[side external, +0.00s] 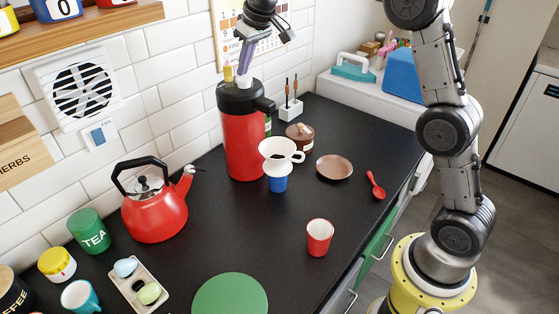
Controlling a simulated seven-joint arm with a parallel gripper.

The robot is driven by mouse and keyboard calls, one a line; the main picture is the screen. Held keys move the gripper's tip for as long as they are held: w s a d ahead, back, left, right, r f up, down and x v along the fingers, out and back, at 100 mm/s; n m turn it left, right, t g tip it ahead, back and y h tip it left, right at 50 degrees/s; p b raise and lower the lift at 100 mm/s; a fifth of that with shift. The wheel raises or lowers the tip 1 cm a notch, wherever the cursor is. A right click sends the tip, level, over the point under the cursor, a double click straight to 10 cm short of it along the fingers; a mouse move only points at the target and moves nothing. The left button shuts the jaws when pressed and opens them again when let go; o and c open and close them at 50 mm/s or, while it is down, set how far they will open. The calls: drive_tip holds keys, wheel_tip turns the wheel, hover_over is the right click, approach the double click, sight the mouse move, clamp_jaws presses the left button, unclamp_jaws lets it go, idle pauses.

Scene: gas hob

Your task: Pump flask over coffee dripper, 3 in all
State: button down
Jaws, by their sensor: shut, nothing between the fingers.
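The red pump flask (245,140) with its black top stands upright on the dark counter near the tiled wall. Its pale pump button (243,83) is on the top. The white coffee dripper (280,149) sits on a blue cup (277,183), just in front and to the right of the flask, below its black spout. My gripper (245,69) is above the flask with its purple fingers together, pointing down at the button. I cannot tell whether the fingertips touch it. No liquid is visible, and the inside of the dripper is only partly seen.
A red kettle (155,210) stands left of the flask. A brown plate (334,167), a brown lidded jar (299,136) and a red cup (319,236) are to the right. A green round mat (231,296) lies at the front. The middle counter is clear.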

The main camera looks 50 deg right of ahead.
drive_tip(key=shift+f, duration=0.95)
drive_tip(key=shift+r, duration=1.3)
drive_tip(key=shift+f, duration=0.15)
